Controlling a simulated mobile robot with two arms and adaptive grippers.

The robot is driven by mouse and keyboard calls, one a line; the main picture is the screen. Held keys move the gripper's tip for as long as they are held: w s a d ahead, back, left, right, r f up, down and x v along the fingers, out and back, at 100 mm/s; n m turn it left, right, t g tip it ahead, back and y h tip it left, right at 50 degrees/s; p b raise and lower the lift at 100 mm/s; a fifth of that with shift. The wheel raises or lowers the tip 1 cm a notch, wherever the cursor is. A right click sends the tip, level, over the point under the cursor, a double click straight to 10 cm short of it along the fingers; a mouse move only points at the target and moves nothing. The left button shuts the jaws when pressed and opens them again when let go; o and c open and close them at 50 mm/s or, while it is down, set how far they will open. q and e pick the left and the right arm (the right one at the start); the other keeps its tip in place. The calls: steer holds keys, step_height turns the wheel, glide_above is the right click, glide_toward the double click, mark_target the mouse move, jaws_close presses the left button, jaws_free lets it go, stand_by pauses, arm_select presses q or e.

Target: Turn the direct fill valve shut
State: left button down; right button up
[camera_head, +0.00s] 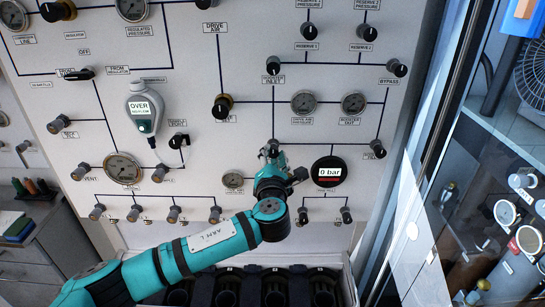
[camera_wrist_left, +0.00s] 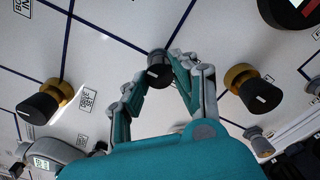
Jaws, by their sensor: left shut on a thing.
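My left gripper (camera_head: 272,152) reaches up to the middle of the white panel in the head view. In the left wrist view, its two fingers (camera_wrist_left: 157,80) stand on either side of a small black valve knob (camera_wrist_left: 158,72) and are shut on it. The knob has a short white mark on its face, and dark pipe lines on the panel meet at it. In the head view my gripper hides most of this knob and any label by it, so I cannot read its name. My right gripper is not in view.
The panel carries other close knobs: the boost inlet knob (camera_head: 272,78), the drive air set knob (camera_head: 222,106) and the bypass knob (camera_head: 397,68). A round display (camera_head: 329,171) reading 0 bar is just right of my gripper. Dark cylinder slots (camera_head: 250,287) lie below.

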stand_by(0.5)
arm_select(q)
steer(key=c, duration=1)
jaws_free()
steer(key=shift+s, duration=0.15)
steer(key=s, duration=1.1)
steer(key=shift+s, duration=0.3)
